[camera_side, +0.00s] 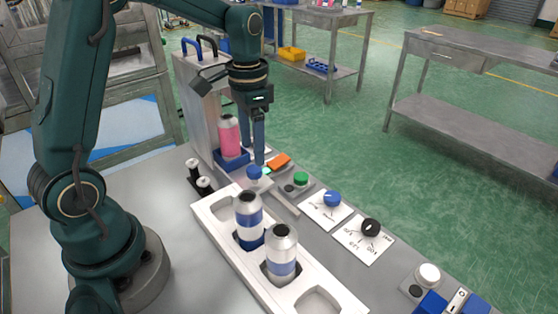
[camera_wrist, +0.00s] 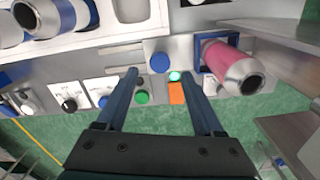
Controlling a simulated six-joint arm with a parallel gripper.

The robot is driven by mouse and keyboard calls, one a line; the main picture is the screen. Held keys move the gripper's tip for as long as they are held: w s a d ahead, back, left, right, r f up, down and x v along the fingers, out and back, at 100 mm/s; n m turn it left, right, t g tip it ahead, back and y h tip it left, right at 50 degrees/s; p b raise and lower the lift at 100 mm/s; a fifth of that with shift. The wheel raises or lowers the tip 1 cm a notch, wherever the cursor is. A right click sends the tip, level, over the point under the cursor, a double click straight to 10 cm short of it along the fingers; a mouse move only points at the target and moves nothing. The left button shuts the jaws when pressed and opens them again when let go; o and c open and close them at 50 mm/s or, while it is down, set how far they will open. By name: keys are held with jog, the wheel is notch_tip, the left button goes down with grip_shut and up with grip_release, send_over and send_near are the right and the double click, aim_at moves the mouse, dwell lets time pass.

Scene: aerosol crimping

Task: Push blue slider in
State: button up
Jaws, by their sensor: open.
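A round blue knob (camera_side: 254,172) sits on a pale block in front of the upright machine housing, and I take it for the blue slider. In the wrist view the blue knob (camera_wrist: 160,62) lies between the lines of my two fingers, near their tips. My gripper (camera_side: 254,156) points down just above the knob; the wrist view shows its fingers (camera_wrist: 160,74) spread wide with nothing held. Contact with the knob cannot be told. A pink can (camera_side: 229,136) stands in a blue square holder (camera_side: 233,162) beside the housing; the can also shows in the wrist view (camera_wrist: 230,66).
A white tray (camera_side: 222,229) with blue-banded cans (camera_side: 250,216) lies in front. An orange piece (camera_side: 278,160), a green button (camera_side: 300,179), blue and black dials (camera_side: 370,227) line the right edge. A small lamp (camera_wrist: 175,76) glows green. Two spools (camera_side: 203,183) stand left.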

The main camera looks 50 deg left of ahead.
aim_at(254, 169)
jog(key=shift+f, duration=2.45)
grip_shut()
